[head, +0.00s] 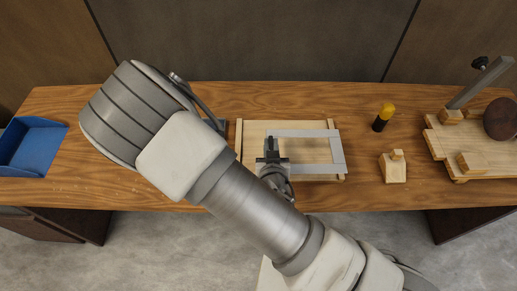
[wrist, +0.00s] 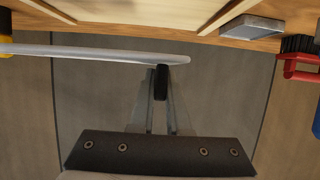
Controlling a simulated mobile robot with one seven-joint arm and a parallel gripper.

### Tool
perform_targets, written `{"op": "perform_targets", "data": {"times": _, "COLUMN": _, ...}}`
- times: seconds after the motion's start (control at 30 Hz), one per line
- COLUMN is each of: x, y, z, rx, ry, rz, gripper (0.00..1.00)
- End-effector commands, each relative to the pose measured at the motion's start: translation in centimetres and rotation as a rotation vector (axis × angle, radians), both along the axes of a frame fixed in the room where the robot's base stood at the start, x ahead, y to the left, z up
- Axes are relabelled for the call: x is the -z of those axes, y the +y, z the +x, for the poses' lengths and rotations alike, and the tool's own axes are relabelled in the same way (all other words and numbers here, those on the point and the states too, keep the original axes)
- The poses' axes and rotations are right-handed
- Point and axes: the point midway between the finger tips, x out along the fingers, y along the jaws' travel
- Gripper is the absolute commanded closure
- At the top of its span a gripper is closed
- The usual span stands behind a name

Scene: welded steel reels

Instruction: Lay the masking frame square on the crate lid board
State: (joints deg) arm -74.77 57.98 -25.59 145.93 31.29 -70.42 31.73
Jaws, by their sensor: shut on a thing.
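The masking frame (head: 337,152), a thin pale grey rectangle, is over the crate lid board (head: 254,129) in the head view. It lies toward the board's right side, and its right edge overlaps the right batten. My gripper (head: 271,154) is shut on the frame's left part, which the gripper hides. In the wrist view the frame (wrist: 90,51) shows nearly edge-on as a pale bar, with the fingers (wrist: 160,84) closed on its end. It appears to be apart from the board, but the height is hard to tell.
A yellow-and-black bottle (head: 383,117) and a small wooden block (head: 393,167) stand right of the board. A wooden fixture (head: 470,142) is farther right. A blue tray (head: 33,146) is at the left. A grey block (wrist: 250,27) and red-handled brush (wrist: 298,66) show in the wrist view.

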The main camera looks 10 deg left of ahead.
Motion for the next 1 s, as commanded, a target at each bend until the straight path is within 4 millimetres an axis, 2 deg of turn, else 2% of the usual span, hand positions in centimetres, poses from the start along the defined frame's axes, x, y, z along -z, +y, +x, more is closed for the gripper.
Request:
{"op": "perform_targets", "data": {"times": 0.03, "x": 0.9, "y": 0.4, "z": 0.4, "rx": -0.001, "ry": -0.002, "rz": 0.004, "gripper": 1.0}}
{"op": "perform_targets", "data": {"times": 0.1, "x": 1.3, "y": 0.8, "z": 0.8, "rx": 0.0, "ry": -0.001, "rz": 0.005, "gripper": 1.0}}
{"op": "perform_targets", "data": {"times": 0.67, "x": 2.6, "y": 2.3, "z": 2.5, "rx": -0.001, "ry": -0.001, "rz": 0.004, "gripper": 1.0}}
{"op": "perform_targets", "data": {"times": 0.83, "x": 4.1, "y": 4.4, "z": 4.8, "rx": -0.002, "ry": -0.002, "rz": -0.002, "gripper": 1.0}}
{"op": "perform_targets", "data": {"times": 1.0, "x": 4.7, "y": 5.3, "z": 5.8, "rx": 0.0, "ry": 0.0, "rz": -0.001, "gripper": 1.0}}
